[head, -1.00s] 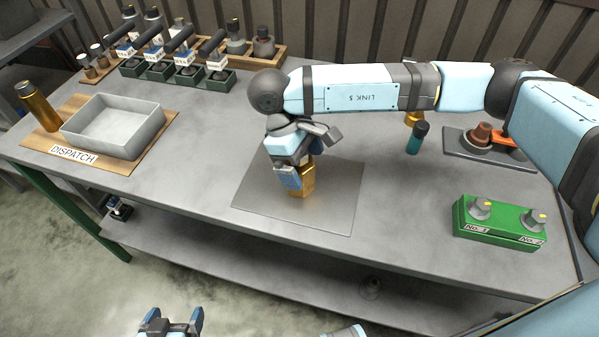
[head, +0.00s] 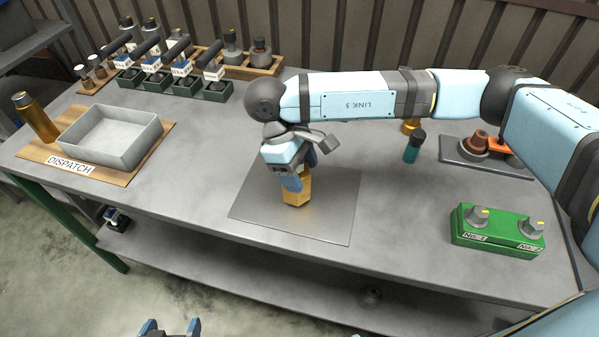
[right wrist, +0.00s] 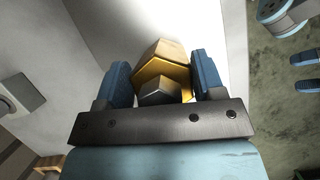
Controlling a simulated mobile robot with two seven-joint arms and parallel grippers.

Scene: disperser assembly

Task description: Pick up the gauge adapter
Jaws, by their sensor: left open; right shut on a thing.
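A brass hexagonal piece (head: 297,196), which I take for the gauge adapter, stands at the grey metal mat (head: 333,215) in the head view. My right gripper (head: 294,181) reaches down over it. In the right wrist view the brass piece (right wrist: 164,57) sits between the two blue fingers (right wrist: 163,82), with a dark hexagonal part (right wrist: 160,92) nearer the camera. The right gripper is shut on it. Whether its base touches the mat I cannot tell. My left gripper (head: 168,328) is open and empty at the bottom edge of the head view, in front of the table.
A green block (head: 495,236) with two knobbed parts stands at the right. A teal bottle (head: 414,147) and a dark tray (head: 448,152) are behind it. A grey bin (head: 108,152) and amber bottle (head: 35,118) are at the left. Several fixtures line the back.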

